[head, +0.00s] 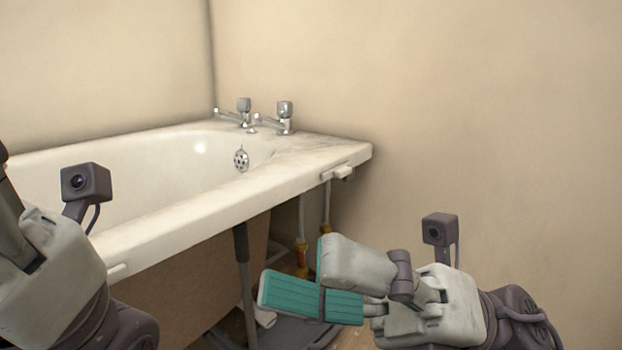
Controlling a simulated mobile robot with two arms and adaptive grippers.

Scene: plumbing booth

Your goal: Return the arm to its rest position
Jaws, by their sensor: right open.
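My right gripper (318,277) is in the lower middle of the head view, in front of the open space under the bath's near right corner. Its teal-padded fingers point left and stand apart, with nothing seen between them. My left arm comes in at the left edge, in front of the bath's side. The fingers of the left gripper are out of the picture, so its jaws do not show.
A white bath (190,221) fills the left, with two taps (285,116) at its far end and a round overflow (241,159). Under its rim are a dark leg (244,285) and pipes with brass fittings (301,252). A bare wall (480,120) is at right.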

